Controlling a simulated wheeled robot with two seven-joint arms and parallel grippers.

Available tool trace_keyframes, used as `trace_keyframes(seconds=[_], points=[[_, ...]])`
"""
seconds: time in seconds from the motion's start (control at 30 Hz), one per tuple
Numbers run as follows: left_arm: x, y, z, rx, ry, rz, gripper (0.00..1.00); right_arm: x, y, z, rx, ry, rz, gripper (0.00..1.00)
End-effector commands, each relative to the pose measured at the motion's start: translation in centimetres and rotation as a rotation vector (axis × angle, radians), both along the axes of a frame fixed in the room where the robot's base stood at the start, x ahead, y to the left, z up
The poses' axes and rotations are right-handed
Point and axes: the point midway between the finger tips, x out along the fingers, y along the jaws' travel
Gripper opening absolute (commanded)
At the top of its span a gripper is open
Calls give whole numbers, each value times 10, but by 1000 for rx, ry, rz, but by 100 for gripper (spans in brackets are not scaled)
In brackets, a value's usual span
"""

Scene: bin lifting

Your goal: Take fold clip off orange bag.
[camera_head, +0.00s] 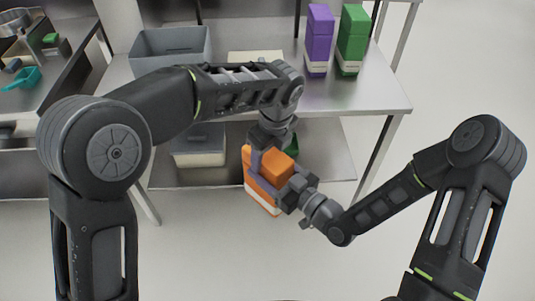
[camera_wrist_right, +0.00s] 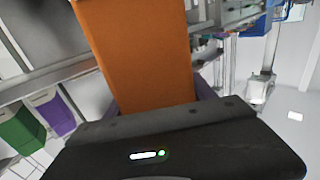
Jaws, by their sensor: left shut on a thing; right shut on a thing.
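The orange bag (camera_head: 264,197), with a white band near its bottom, is held in the air in front of the shelving unit, tilted. My left gripper (camera_head: 262,154) reaches down over its top end and is shut, with a purplish finger along the bag's upper left side. My right gripper (camera_head: 277,190) is shut on the bag's body from the lower right. In the right wrist view the bag's orange face (camera_wrist_right: 143,50) fills the space between the fingers. I cannot make out the fold clip; the left gripper covers much of the bag's top.
A purple bag (camera_head: 318,40) and a green bag (camera_head: 353,40) stand on the upper shelf (camera_head: 375,92). A grey bin (camera_head: 170,48) is at its left. Another bin (camera_head: 198,158) is on the lower shelf. A green patch (camera_head: 292,147) shows behind the left gripper. Floor at right is clear.

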Motion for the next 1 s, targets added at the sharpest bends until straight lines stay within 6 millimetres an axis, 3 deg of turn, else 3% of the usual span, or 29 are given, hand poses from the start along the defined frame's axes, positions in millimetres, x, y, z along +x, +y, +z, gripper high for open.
trace_keyframes(seconds=[0.5,1.0], points=[[0,0,1,0,0,0,11,0,1,3,3,-7,1,0],[0,0,18,-1,-1,0,11,0,1,3,3,-7,1,0]])
